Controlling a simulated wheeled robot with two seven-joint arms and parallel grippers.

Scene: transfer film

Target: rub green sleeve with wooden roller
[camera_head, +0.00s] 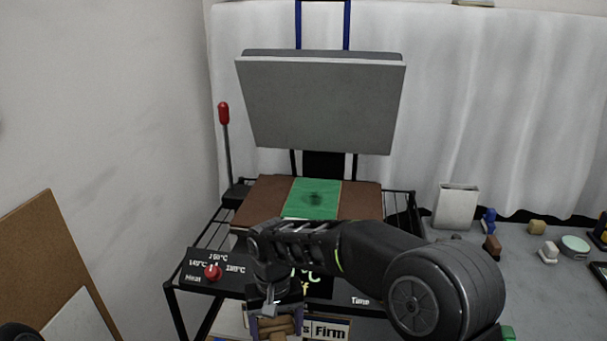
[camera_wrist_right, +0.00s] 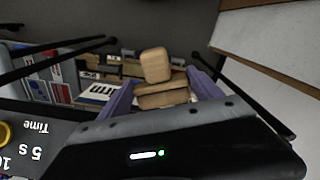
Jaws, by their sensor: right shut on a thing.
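The green sleeve (camera_head: 308,208) lies flat over the middle of the brown press bed, with a dark patch on it. My right arm reaches across in front of the bed, and its links hide the near edge of the sleeve. My right gripper (camera_head: 275,325) points down in front of the press, apart from the sleeve. In the right wrist view its purple fingers are shut on the wooden roller (camera_wrist_right: 155,66), made of light wooden blocks. The roller's lower part is cut off in the head view. My left gripper is not in view.
The press's grey upper plate (camera_head: 320,105) is raised above the bed. A red-tipped lever (camera_head: 224,114) stands at left. The front panel has a red knob (camera_head: 213,272).

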